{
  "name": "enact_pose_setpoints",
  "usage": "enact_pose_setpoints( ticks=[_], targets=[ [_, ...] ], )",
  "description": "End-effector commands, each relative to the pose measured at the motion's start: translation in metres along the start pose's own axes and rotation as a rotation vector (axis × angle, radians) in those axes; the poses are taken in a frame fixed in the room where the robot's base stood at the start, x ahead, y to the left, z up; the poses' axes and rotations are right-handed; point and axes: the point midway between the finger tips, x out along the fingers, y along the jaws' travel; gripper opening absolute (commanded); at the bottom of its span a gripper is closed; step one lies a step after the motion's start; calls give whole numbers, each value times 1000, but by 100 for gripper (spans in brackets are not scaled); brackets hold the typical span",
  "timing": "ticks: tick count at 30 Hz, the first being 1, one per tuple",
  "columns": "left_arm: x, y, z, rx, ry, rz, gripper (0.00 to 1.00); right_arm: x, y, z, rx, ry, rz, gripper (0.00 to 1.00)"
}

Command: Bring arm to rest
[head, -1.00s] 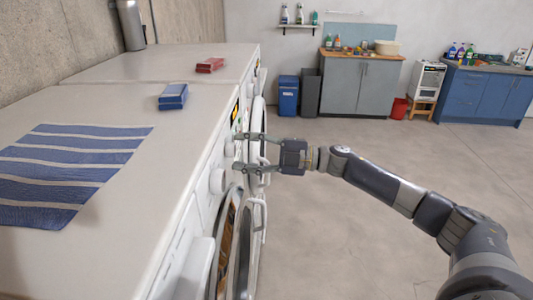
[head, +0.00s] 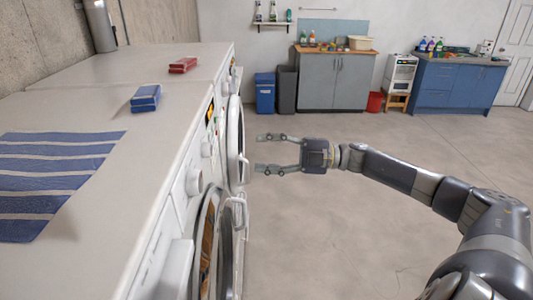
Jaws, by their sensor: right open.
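My right arm comes in from the lower right, and its gripper (head: 268,153) points left with its two fingers apart and nothing between them. It hangs in free air over the floor, to the right of the washing machines (head: 150,240), and a gap shows between its fingertips and the far machine's round door (head: 236,143). The near machine's door (head: 213,245) is at the bottom, below and left of the gripper. My left gripper is out of view.
A striped blue cloth (head: 50,170), a blue box (head: 145,98) and a red box (head: 183,65) lie on the machine tops. A grey cabinet (head: 335,80), blue bin (head: 265,93) and blue cabinet (head: 455,85) stand at the back. The floor (head: 400,220) around the arm is clear.

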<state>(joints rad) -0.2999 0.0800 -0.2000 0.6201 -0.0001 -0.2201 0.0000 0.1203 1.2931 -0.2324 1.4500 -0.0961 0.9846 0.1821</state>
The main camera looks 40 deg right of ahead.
Motion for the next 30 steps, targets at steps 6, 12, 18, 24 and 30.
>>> enact_pose_setpoints(
  ticks=[6,12,18,24,30],
  targets=[
    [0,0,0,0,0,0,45,0,0,0,0,0,0,50],
    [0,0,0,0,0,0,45,0,-1,1,2,-2,1,50],
    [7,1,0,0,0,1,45,-8,-38,45,82,-119,69,50],
    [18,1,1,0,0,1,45,-41,-146,134,281,-416,181,50],
    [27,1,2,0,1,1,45,-83,-284,183,485,-706,215,50]
  ],
)
